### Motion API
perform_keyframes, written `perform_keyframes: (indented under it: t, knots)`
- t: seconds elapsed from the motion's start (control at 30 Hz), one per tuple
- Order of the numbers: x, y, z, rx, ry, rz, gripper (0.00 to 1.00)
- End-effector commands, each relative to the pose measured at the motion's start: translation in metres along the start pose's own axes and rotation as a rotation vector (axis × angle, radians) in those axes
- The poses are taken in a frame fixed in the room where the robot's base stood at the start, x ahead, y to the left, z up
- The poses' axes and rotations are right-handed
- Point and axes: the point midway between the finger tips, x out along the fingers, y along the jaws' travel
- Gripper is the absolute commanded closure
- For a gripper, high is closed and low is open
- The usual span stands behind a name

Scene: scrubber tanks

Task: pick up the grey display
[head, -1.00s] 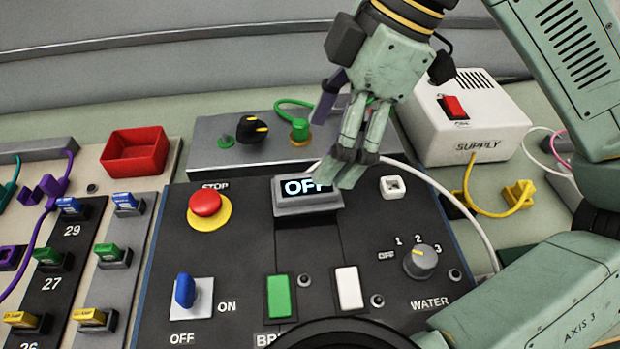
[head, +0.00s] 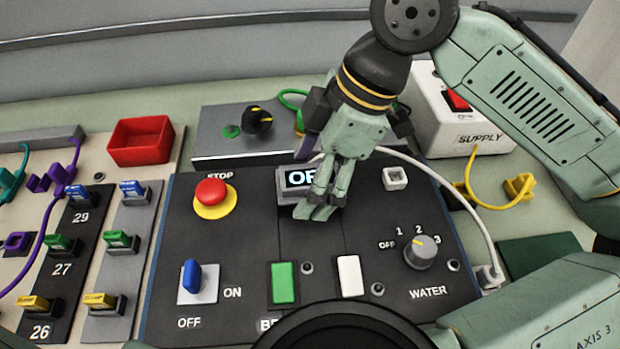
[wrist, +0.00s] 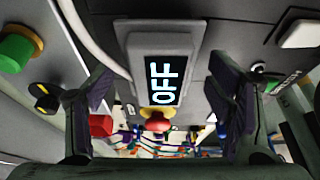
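The grey display (head: 288,183) sits on the dark control panel and reads "OFF". In the head view its right part is hidden behind my gripper (head: 322,200). In the wrist view the display (wrist: 161,30) is upper centre, between and beyond the two fingers. My gripper (wrist: 165,105) is open there, with one finger on each side and a clear gap to the display's sides. The fingers look empty. I cannot tell from these views how far the tips are from the panel.
A red stop button (head: 211,193) is left of the display, and a white square socket (head: 395,178) is right. A white cable (head: 440,185) arcs behind and right. A grey box with a black knob (head: 257,122) and a white supply box (head: 440,115) stand behind.

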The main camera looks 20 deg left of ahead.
Motion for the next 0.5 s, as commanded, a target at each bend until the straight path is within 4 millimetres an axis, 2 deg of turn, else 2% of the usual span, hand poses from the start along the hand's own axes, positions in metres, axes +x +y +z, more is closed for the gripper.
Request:
perform_keyframes:
  t: [0.07, 0.5]
  knots:
    - [-0.0002, 0.0001, 0.0000, 0.000, 0.000, 0.000, 0.33]
    - [-0.0003, 0.0001, 0.0000, 0.000, 0.000, 0.000, 0.62]
